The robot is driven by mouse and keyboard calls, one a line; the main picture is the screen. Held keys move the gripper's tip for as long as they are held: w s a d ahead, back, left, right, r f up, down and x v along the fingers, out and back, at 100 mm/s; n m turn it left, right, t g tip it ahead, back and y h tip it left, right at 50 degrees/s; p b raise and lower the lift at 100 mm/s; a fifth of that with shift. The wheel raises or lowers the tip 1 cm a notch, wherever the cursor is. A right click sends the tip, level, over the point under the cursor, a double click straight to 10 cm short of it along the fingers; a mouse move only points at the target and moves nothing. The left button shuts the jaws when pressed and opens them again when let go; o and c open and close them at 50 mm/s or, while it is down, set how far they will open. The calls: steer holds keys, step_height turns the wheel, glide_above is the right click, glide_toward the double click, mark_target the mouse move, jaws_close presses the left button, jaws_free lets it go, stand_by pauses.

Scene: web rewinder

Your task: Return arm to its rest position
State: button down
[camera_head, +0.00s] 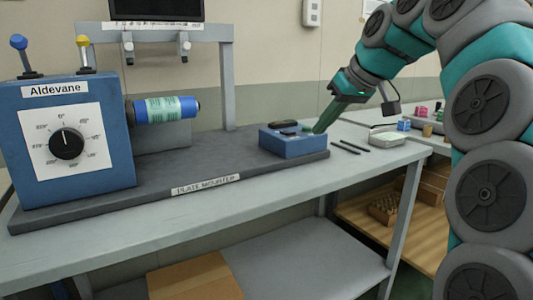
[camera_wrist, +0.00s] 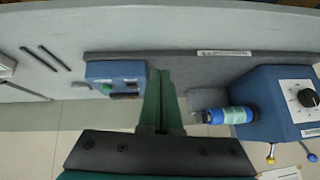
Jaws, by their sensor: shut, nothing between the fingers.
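My arm reaches in from the right in the head view, bent over the bench. My gripper (camera_head: 318,129) points down and left, its green fingers close together just above or beside the right end of a small blue control box (camera_head: 293,145). Whether they touch the box I cannot tell. In the wrist view my gripper (camera_wrist: 160,75) shows its two long green fingers side by side with nothing between them. The blue box (camera_wrist: 115,72), with a green button and dark parts on its face, lies just left of the fingertips there.
A blue machine (camera_head: 70,140) labelled Aldevane, with dial and levers, stands left on the grey bench (camera_head: 270,195). A roll (camera_head: 165,109) sticks out from it. Dark rods (camera_head: 348,147) and a tray (camera_head: 387,138) lie right of the box. A grey post (camera_head: 227,85) stands behind.

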steer(key=s+a+f+m+g+h, duration=0.2)
steer(key=s+f+g, duration=0.2)
steer(key=s+f, duration=1.2)
steer(key=s+d+f+m+g+h, duration=0.1)
steer(key=s+d+f+g, duration=0.1)
steer(key=s+f, duration=0.8)
steer(key=s+d+f+m+g+h, duration=0.1)
steer(key=s+d+f+m, duration=0.1)
steer(key=s+f, duration=0.8)
steer(key=shift+s+d+m+g+h, duration=0.35)
steer(key=shift+s+d, duration=0.2)
steer(key=shift+s, duration=0.35)
steer(key=shift+f, duration=0.1)
